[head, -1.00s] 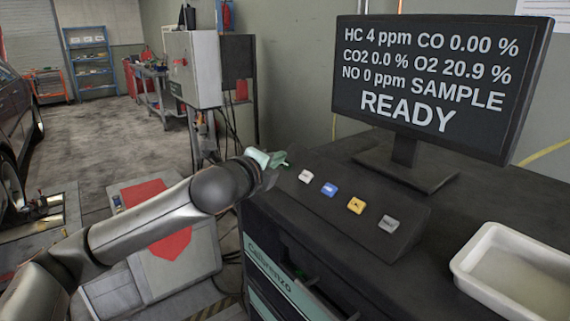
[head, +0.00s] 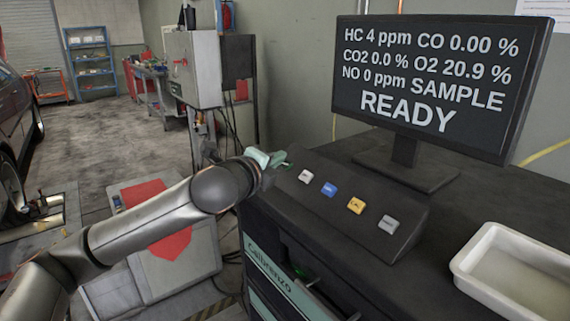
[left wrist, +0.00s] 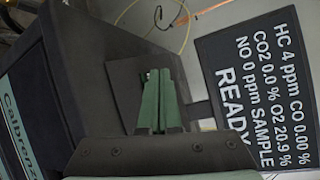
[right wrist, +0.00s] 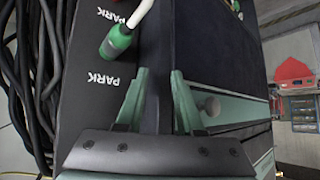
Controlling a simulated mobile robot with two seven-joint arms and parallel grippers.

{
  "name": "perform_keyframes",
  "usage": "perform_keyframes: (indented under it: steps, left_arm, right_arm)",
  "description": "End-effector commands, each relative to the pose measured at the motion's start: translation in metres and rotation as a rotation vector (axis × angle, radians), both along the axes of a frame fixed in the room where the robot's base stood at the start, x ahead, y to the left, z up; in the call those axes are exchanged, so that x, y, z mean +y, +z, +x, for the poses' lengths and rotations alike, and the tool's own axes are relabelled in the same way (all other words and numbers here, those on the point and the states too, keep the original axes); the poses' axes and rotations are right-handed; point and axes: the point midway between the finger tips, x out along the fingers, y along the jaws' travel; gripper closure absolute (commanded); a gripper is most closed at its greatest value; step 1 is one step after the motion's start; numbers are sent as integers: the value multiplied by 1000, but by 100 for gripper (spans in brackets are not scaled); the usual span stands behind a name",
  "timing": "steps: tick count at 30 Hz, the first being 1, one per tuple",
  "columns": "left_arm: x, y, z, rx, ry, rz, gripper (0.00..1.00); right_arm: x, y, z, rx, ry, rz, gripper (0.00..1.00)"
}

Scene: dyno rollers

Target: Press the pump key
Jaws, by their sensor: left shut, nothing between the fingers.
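My left gripper (head: 284,165) is at the panel's far left end, just left of the white key. Its fingers are shut and empty, as the left wrist view (left wrist: 160,75) also shows. My right gripper (right wrist: 156,85) shows only in its wrist view, open and empty, beside the dark cabinet.
A monitor (head: 437,85) reading READY with SAMPLE stands behind the panel. A white tray (head: 476,288) is at the right. In the right wrist view, a green-ended probe (right wrist: 117,40) hangs by PARK labels, with dark hoses (right wrist: 30,90) at the left.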

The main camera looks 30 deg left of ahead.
Motion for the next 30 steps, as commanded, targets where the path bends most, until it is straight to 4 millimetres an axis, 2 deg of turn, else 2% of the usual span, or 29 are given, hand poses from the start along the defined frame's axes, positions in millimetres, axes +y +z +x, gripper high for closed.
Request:
perform_keyframes:
  steps: [30]
  left_arm:
    - [-2,-7,5,0,0,0,100]
  right_arm:
    - [0,2,0,1,0,0,64]
